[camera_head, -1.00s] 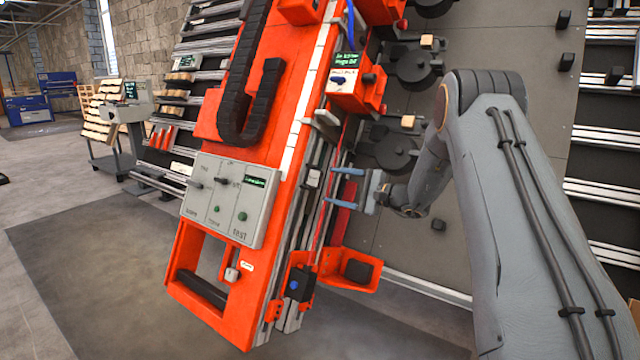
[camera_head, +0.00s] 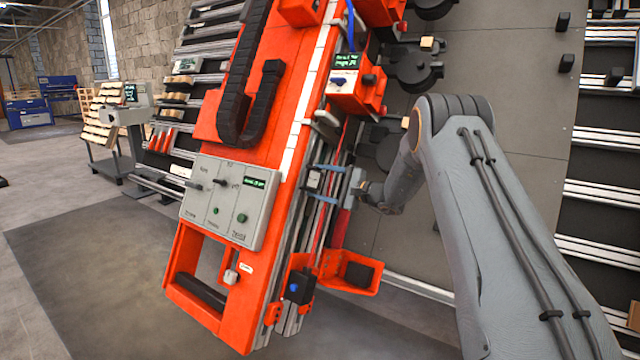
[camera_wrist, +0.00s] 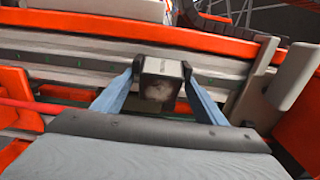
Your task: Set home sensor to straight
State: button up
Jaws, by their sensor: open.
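A small grey block with black sides, which looks like the home sensor (camera_head: 314,181), sits on the silver rail along the right edge of the red gantry beam. My gripper (camera_head: 322,184) is open, with its blue fingers reaching across the rail on either side of this block. In the wrist view the block (camera_wrist: 160,82) shows between the blue fingertips.
A grey control panel (camera_head: 228,200) with switches is on the red beam (camera_head: 222,300). A red display box (camera_head: 352,90) is above the gripper. A black box with a blue knob (camera_head: 299,287) and a red bracket (camera_head: 340,268) are below it.

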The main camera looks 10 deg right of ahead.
jog(key=c, duration=1.1)
jog(key=shift+o, duration=0.2)
jog(key=shift+s+r+h+p, duration=0.1)
jog(key=shift+r+h+p, duration=0.1)
jog(key=shift+h+p, duration=0.15)
jog(key=shift+s+a+r+m+t+h+p, duration=0.15)
jog(key=shift+m+t+h+p, duration=0.2)
jog(key=shift+m+h, duration=0.2)
jog(key=shift+s+d+r+m+t+h+p, duration=0.1)
jog(key=shift+m+t+h+p, duration=0.15)
jog(key=shift+m+h+p, duration=0.3)
jog(key=shift+s+f+m+h+b, duration=0.15)
jog(key=shift+m+h, duration=0.25)
jog(key=shift+h, duration=0.5)
jog(key=shift+f+m+h+b, duration=0.15)
jog(key=shift+m+h, duration=0.25)
jog(key=shift+h, duration=0.45)
jog(key=o, duration=1.1)
jog(key=shift+c, duration=0.2)
jog(key=shift+s, duration=0.1)
jog(key=v, duration=0.7)
jog(key=shift+s+d+p, duration=0.25)
jog(key=shift+s+p, duration=0.1)
